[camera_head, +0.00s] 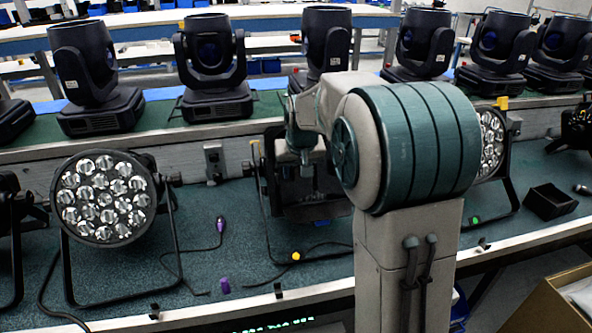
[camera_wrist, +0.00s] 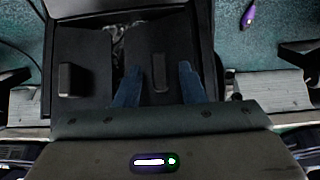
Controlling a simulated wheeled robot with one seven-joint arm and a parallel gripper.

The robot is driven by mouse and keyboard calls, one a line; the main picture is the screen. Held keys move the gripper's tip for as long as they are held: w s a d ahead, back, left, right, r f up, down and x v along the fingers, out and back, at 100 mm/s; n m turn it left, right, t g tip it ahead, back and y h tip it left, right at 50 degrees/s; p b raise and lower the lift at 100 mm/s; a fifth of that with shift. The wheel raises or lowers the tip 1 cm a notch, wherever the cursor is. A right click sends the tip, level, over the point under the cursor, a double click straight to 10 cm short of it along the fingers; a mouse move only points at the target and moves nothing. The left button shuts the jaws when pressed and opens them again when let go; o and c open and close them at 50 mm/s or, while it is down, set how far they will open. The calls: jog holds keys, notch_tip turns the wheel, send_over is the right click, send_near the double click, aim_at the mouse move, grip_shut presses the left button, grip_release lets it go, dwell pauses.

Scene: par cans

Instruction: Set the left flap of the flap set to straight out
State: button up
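The flap set is a black frame of dark panels on a lamp in the middle of the bench. In the head view, it (camera_head: 312,207) is partly hidden by my arm. In the wrist view, two dark panels lie side by side, with a narrow gap showing bright lamp glass. The right-hand panel (camera_wrist: 203,62) has an upright tab (camera_wrist: 160,72); the other panel (camera_wrist: 92,65) also bears a tab (camera_wrist: 67,80). I cannot tell for sure which is the left flap. My gripper (camera_wrist: 160,82) is open, its blue-grey fingers on either side of the right-hand panel's tab. Contact is unclear.
A par can (camera_head: 104,198) stands to the left, and another lamp (camera_head: 490,145) to the right. A purple connector (camera_head: 220,225) with its cable lies on the bench, left of the flap set. Moving-head lights (camera_head: 212,65) line the shelf behind. An open black box (camera_head: 550,202) sits far right.

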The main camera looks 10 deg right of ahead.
jog(key=shift+f, duration=0.15)
grip_shut()
